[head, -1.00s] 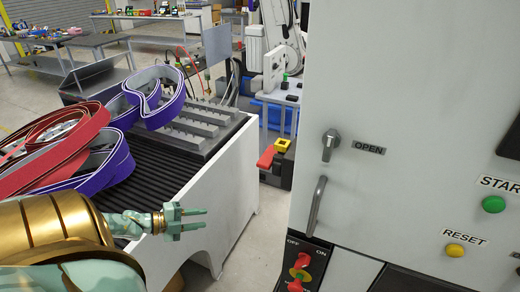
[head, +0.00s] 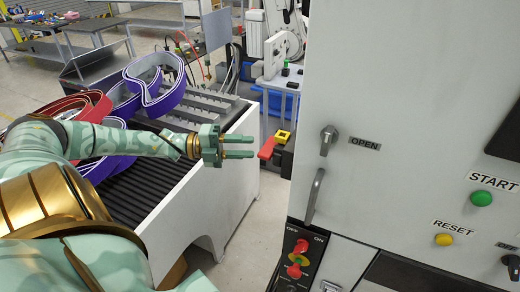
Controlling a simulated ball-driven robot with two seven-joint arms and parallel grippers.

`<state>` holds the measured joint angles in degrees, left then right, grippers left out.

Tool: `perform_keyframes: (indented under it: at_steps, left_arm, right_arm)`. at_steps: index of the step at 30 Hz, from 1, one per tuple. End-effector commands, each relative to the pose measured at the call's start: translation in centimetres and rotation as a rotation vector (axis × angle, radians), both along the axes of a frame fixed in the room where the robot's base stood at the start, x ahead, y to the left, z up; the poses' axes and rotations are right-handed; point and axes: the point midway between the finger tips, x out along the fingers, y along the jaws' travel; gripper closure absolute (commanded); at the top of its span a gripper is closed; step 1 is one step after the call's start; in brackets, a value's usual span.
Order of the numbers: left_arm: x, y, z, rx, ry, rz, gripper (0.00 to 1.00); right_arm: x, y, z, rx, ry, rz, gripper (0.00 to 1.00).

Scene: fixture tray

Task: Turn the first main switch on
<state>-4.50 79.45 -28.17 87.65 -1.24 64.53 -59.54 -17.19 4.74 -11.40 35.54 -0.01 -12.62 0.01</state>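The main switch (head: 299,259) is a red and yellow control on a black panel (head: 310,270) at the lower middle of the head view. OFF is lettered at the panel's top left and ON at its top right. The red parts lie above and below a yellow disc; I cannot tell which setting it is at. My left gripper (head: 252,147) is open and empty, its two fingers pointing right with a gap between them. It is up and left of the switch, apart from it, in front of the white-sided conveyor. My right gripper is not in view.
The grey cabinet (head: 420,60) fills the right side, with an OPEN handle (head: 328,140), a bar handle (head: 314,196), a green START button (head: 481,198) and a yellow RESET button (head: 444,239). Purple belts (head: 155,82) lie on the conveyor. Floor is clear between conveyor and cabinet.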

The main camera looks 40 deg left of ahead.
Motion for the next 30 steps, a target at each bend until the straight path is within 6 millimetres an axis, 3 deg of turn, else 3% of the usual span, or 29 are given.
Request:
perform_keyframes:
  at_steps: [7,18,22,30]
  left_arm:
    - [2.4,-2.9,0.1,-0.002,-0.001,0.001,0.66]
    - [2.9,-3.4,0.0,0.002,0.001,0.001,0.66]
    - [2.9,-3.4,0.0,0.001,0.001,0.001,1.00]
    - [2.9,-3.4,0.0,-0.001,0.009,0.001,1.00]
  right_arm:
    - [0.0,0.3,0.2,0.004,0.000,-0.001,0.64]
    - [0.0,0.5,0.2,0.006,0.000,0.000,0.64]
    - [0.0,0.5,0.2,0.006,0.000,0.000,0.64]
    - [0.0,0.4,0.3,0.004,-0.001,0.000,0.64]
